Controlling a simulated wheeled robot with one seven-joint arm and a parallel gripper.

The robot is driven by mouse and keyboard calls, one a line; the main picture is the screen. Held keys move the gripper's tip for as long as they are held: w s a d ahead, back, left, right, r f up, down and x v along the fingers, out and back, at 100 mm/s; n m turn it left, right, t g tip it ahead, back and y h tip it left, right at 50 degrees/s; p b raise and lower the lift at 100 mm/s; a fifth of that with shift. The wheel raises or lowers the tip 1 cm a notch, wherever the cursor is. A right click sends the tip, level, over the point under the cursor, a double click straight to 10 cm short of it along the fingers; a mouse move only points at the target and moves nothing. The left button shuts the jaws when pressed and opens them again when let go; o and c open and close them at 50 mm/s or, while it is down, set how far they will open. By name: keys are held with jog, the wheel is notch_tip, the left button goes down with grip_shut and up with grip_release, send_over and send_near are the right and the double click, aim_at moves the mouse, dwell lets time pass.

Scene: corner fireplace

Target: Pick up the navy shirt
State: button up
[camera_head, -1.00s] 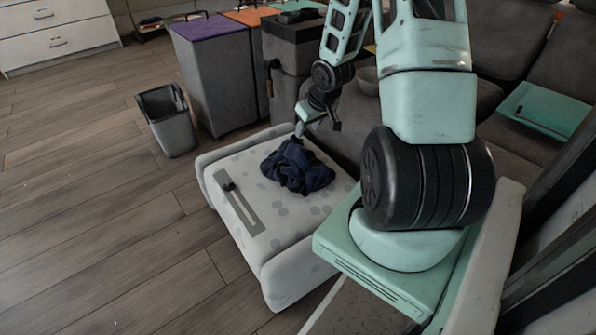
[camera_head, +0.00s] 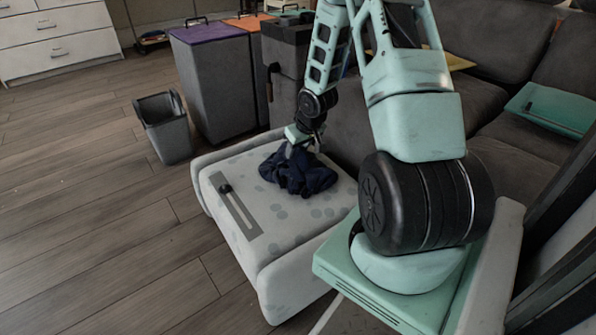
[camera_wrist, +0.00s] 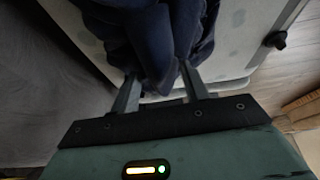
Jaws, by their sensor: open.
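The navy shirt (camera_head: 298,170) lies crumpled on the pale spotted ottoman (camera_head: 275,235). My gripper (camera_head: 297,150) is over the far edge of the shirt, pointing down at it. In the wrist view, the shirt (camera_wrist: 160,40) fills the upper middle. The two fingers of my gripper (camera_wrist: 160,82) stand apart, with a fold of navy cloth between and just beyond their tips. The gripper is open. Whether the fingertips touch the cloth is hard to tell.
A grey strip with a dark knob (camera_head: 235,205) lies on the ottoman left of the shirt. A small open bin (camera_head: 166,130) and a tall purple-lidded bin (camera_head: 212,80) stand behind. A dark sofa (camera_head: 505,75) is at right. The wood floor at left (camera_head: 80,220) is clear.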

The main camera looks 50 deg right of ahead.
jog(key=shift+r, duration=0.1)
grip_shut()
